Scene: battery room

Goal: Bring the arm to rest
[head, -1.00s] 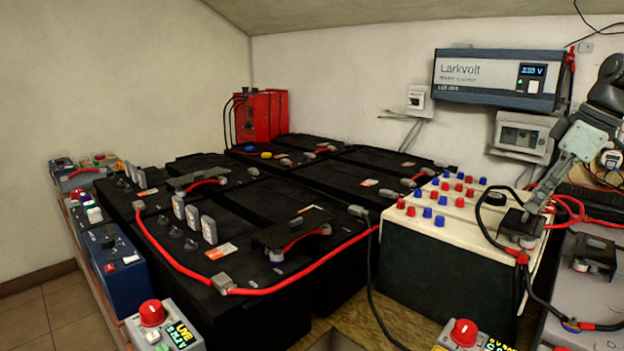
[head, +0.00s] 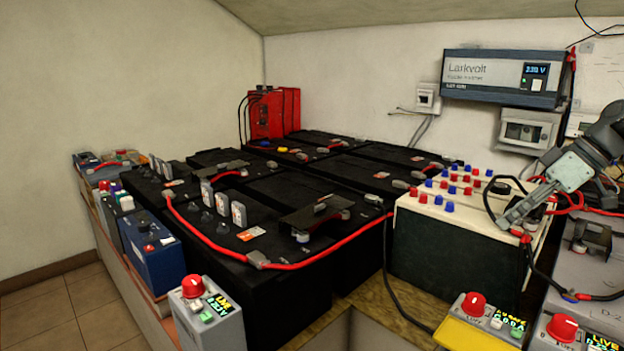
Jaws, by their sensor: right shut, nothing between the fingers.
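My right arm comes in from the right edge. Its gripper (head: 512,214) is shut and empty, with its fingers pointing down and left over the right end of the cream-topped battery (head: 462,250). The fingertips are close to a black cable (head: 492,192) and a red cable joint there; I cannot tell whether they touch. Red and blue caps (head: 449,206) stand on the battery top to the left of the fingers. My left gripper is not in view.
Black batteries (head: 268,295) with a red cable (head: 345,243) fill the middle. Grey boxes with red knobs (head: 475,303) stand in front. The Larkvolt inverter (head: 500,78) and a grey meter box (head: 528,130) hang on the back wall. Open floor (head: 70,310) lies at left.

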